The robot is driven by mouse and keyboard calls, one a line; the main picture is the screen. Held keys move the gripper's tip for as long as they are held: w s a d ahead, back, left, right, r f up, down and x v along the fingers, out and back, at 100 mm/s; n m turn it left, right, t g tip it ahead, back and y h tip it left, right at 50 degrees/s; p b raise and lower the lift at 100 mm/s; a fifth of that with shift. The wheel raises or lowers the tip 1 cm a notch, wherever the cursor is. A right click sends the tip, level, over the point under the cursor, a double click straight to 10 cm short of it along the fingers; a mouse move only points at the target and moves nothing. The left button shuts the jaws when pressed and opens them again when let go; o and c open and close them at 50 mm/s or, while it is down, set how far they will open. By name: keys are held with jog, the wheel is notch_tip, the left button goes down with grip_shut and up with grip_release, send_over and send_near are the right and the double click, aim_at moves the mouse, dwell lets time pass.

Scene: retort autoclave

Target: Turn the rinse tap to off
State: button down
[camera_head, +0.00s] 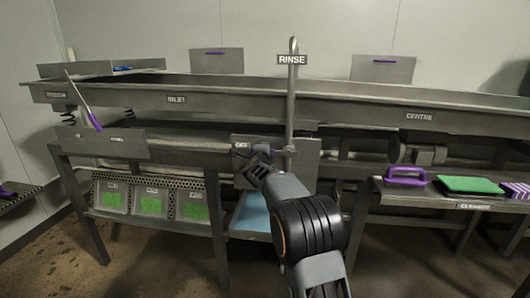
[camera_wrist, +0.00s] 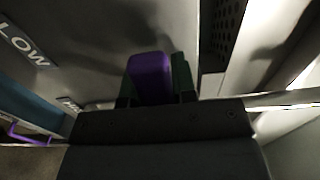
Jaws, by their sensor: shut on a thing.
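The rinse tap's purple handle (camera_wrist: 150,78) shows in the wrist view, between the two dark green fingers of my gripper (camera_wrist: 153,92). My gripper is shut on it. In the head view my gripper (camera_head: 258,156) is at the grey tap panel (camera_head: 305,168), below the upright pipe (camera_head: 291,105) with the RINSE sign (camera_head: 292,59). An OFF label (camera_head: 241,145) is on the panel, just left of my gripper. The wrist view shows a LOW label (camera_wrist: 22,44) at the upper left. My gripper and arm hide most of the handle in the head view, so its exact angle is unclear there.
A long metal trough (camera_head: 330,103) runs across above the panel. At the right, a shelf holds a purple-handled tool (camera_head: 405,176) and a green pad (camera_head: 470,185). Several green-faced boxes (camera_head: 151,202) stand on the lower shelf at left. Open floor lies in front.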

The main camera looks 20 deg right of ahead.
jog(key=shift+r, duration=0.1)
jog(key=c, duration=0.9)
grip_release()
jog(key=b+v, duration=0.1)
jog(key=v, duration=1.3)
jog(key=shift+w, duration=0.1)
